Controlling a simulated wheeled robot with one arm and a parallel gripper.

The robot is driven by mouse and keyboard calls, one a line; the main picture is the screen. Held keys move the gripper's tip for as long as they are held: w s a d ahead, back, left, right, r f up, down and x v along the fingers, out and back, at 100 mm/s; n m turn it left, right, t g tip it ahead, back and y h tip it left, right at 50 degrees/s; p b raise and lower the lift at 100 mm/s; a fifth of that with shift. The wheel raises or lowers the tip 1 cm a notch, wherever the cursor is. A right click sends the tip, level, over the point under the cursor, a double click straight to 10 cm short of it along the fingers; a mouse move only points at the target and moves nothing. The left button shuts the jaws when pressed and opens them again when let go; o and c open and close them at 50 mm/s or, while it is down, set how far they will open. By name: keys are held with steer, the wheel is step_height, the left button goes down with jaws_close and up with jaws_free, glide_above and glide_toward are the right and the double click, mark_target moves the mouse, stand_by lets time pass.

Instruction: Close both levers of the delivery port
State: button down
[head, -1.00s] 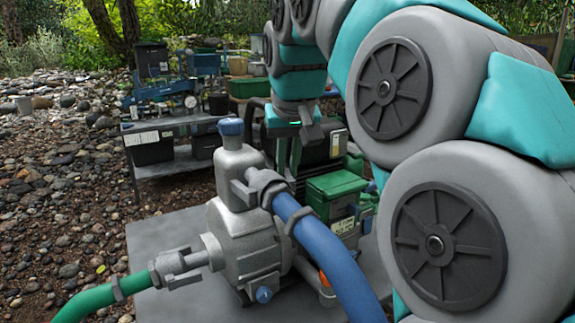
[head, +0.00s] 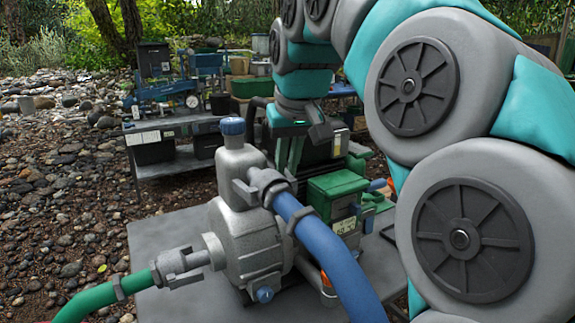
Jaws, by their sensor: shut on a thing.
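The delivery port (head: 268,186) is the grey coupling on top of the silver pump (head: 245,240), with a blue hose (head: 325,250) running from it down to the right. One grey lever (head: 243,192) shows at the coupling's left side, close to its body. The other lever is not clearly visible behind the coupling and hose. My gripper (head: 288,158) points down just behind and to the right of the port. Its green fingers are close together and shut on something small. Their tips and what they hold are hidden behind the coupling.
A green hose (head: 105,296) joins the pump's left side through another coupling (head: 180,266). A green box (head: 335,186) and engine parts stand right of the port. A table (head: 185,125) with tools stands behind. Pebbly ground lies open at left.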

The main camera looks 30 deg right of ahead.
mark_target(292, 180)
steer(key=c, duration=0.9)
jaws_free()
steer(key=shift+r, duration=0.1)
steer(key=shift+v, duration=3.8)
